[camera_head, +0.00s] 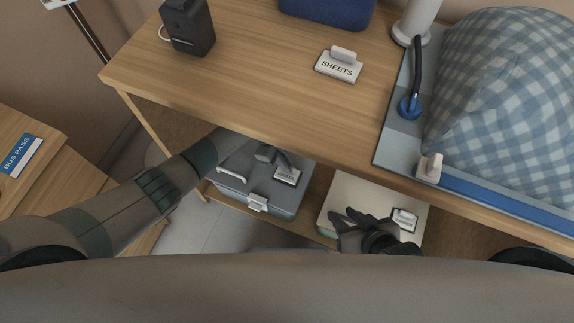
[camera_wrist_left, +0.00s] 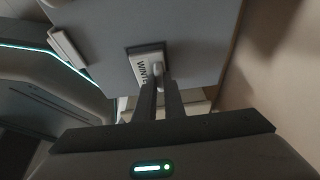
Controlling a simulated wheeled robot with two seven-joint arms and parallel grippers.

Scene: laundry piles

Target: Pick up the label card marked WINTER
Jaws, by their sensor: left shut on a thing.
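The WINTER label card (camera_wrist_left: 143,68) is a small white card with a pale grip block, lying on the grey lid in the left wrist view. In the head view it shows as a small card (camera_head: 287,177) on the grey box (camera_head: 235,183) on the lower shelf; its text is too small to read there. My left gripper (camera_wrist_left: 160,78) is shut on the card's grip block, and its fingers hide part of the word. In the head view my left gripper (camera_head: 283,163) is at the card. My right gripper (camera_head: 354,216) is open and empty over the pale box.
The pale box (camera_head: 345,188) on the lower shelf carries another card (camera_head: 404,219). The wooden table top (camera_head: 240,75) overhangs both boxes. On it are a SHEETS card (camera_head: 338,67), a dark device (camera_head: 187,27) and a checked bundle (camera_head: 500,90).

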